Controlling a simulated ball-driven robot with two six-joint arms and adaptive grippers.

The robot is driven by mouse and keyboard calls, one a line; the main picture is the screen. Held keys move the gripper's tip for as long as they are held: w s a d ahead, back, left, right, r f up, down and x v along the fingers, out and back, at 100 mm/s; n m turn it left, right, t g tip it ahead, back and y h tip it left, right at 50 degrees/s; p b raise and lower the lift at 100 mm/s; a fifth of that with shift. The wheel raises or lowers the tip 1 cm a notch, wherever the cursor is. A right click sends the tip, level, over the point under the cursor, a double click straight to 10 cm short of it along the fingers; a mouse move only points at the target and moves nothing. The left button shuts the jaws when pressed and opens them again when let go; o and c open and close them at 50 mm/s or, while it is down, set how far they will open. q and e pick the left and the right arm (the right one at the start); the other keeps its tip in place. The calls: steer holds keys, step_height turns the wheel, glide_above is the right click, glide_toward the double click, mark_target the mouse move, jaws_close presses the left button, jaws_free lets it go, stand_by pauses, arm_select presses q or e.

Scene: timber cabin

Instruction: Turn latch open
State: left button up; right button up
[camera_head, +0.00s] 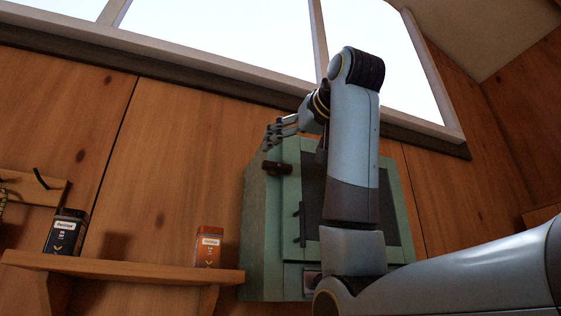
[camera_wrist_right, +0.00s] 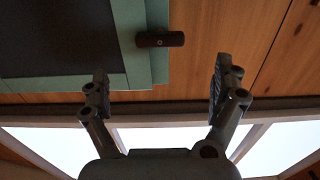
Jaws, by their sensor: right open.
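A green cabinet (camera_head: 261,230) with a dark door panel hangs on the timber wall in the head view. A dark brown latch (camera_head: 277,167) lies across the upper left edge of its door, roughly horizontal. The latch also shows in the right wrist view (camera_wrist_right: 160,39), beyond the fingertips. My right gripper (camera_head: 270,137) is open and empty, just above the latch and apart from it. In the wrist view the right gripper's fingers (camera_wrist_right: 161,76) are spread wide, with the latch between their lines. My left gripper is not in view.
A wooden shelf (camera_head: 130,268) to the left of the cabinet holds a dark tin (camera_head: 66,232) and an orange tin (camera_head: 209,247). A peg rack (camera_head: 30,188) is at the far left. A window (camera_head: 220,35) is above. My right arm covers part of the cabinet door.

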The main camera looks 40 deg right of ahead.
mark_target(279, 164)
steer(key=p+x, duration=0.3)
steer(key=x, duration=0.4)
steer(key=shift+w, duration=0.35)
steer(key=shift+w+d, duration=0.15)
steer(key=shift+w, duration=0.3)
steer(key=shift+c, duration=0.2)
steer(key=c, duration=1.2)
